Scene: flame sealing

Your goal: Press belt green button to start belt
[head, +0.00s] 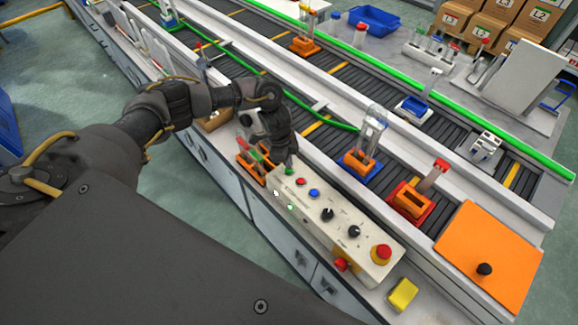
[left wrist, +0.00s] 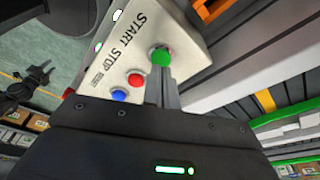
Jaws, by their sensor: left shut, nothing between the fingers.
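The cream control box (head: 345,232) stands on the bench along the near side of the belt. Its green button (head: 290,170) is at the box's far-left end, beside a red button (head: 300,182) and a blue button (head: 314,194). My left gripper (head: 287,160) reaches down over that end. In the left wrist view its shut, empty fingers (left wrist: 162,76) line up with the green button (left wrist: 161,57), and the tips overlap its lower edge. I cannot tell whether they touch or press it. START and STOP lettering shows on the box. My right gripper is not in view.
Black knobs and a red emergency knob (head: 381,252) sit farther along the box. An orange rack with tubes (head: 250,160) stands close by my left gripper. The belt (head: 340,75) carries racks, including a blue one (head: 359,165). An orange plate (head: 485,258) lies at right.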

